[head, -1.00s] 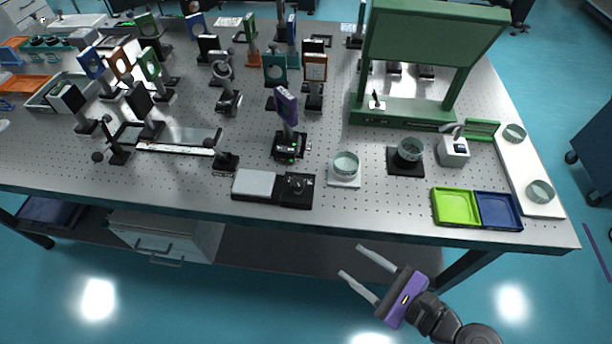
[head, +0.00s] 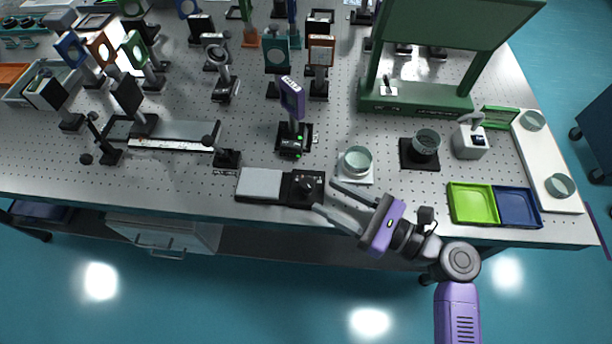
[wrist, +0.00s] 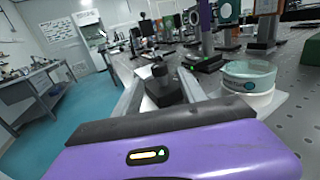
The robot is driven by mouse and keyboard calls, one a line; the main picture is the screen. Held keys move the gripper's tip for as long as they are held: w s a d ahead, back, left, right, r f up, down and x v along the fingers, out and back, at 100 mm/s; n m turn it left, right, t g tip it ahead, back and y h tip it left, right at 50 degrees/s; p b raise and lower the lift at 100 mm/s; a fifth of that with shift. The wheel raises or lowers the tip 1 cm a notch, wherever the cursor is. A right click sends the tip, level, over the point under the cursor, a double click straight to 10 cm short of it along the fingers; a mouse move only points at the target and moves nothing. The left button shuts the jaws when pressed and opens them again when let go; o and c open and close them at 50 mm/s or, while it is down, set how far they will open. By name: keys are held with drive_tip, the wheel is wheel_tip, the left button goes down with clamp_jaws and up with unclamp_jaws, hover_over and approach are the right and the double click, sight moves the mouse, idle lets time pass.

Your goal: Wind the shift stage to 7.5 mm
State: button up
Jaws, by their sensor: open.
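A low unit with a pale flat plate (head: 260,184) and a black block carrying a dark knob (head: 307,186) lies at the table's front edge; I take it for the shift stage, but no label is readable. My gripper (head: 326,196) is open and empty, just right of the black block, its fingers pointing left toward the knob. In the wrist view the dark knob (wrist: 160,72) shows between the two fingers, with no clear contact. No millimetre reading is legible. A purple plate on a post (head: 292,98) stands behind, on a black base with a green light.
A glass dish (head: 356,160) on a white pad stands close behind my gripper. A black-based dish (head: 425,145), a green tray (head: 472,203) and a blue tray (head: 518,207) lie to the right. A long rail unit (head: 175,135) lies to the left.

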sight(313, 189)
drive_tip(key=x, duration=0.6)
drive_tip(key=shift+w+a, duration=0.15)
drive_tip(key=shift+a, duration=0.05)
drive_tip(key=shift+r+p, duration=0.1)
drive_tip(key=shift+p, duration=0.2)
clamp_jaws()
